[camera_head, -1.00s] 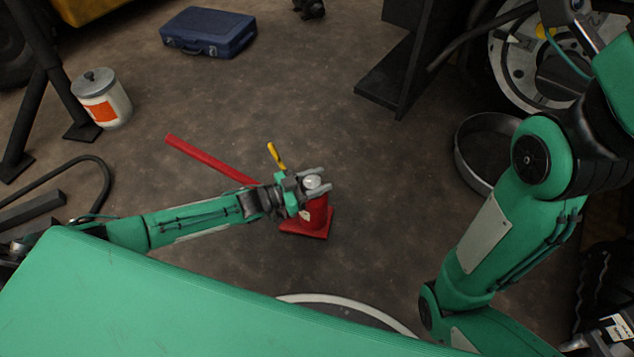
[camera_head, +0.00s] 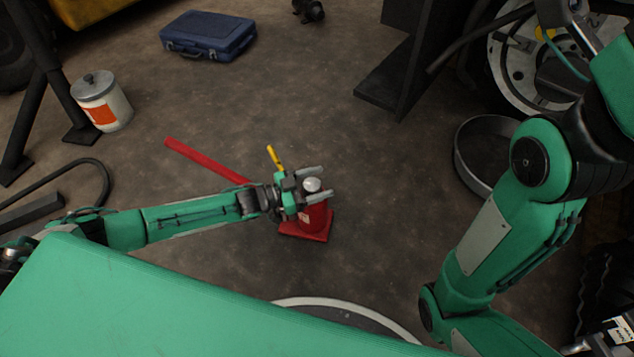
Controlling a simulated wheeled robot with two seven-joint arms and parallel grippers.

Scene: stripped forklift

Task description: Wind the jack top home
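The red bottle jack (camera_head: 315,222) stands upright on the floor in the middle of the head view. Its pale round top (camera_head: 312,185) shows between the fingers of my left gripper (camera_head: 320,183). My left gripper is open, one finger on the far side of the top and one on the near side, with visible gaps. The gripper's body hides part of the jack's left side.
A red bar (camera_head: 205,160) lies left of the jack, and a yellow-handled tool (camera_head: 275,157) shows behind my gripper. A white can (camera_head: 102,102), a blue case (camera_head: 208,36) and a metal ring (camera_head: 470,160) stand farther off. Floor right of the jack is clear.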

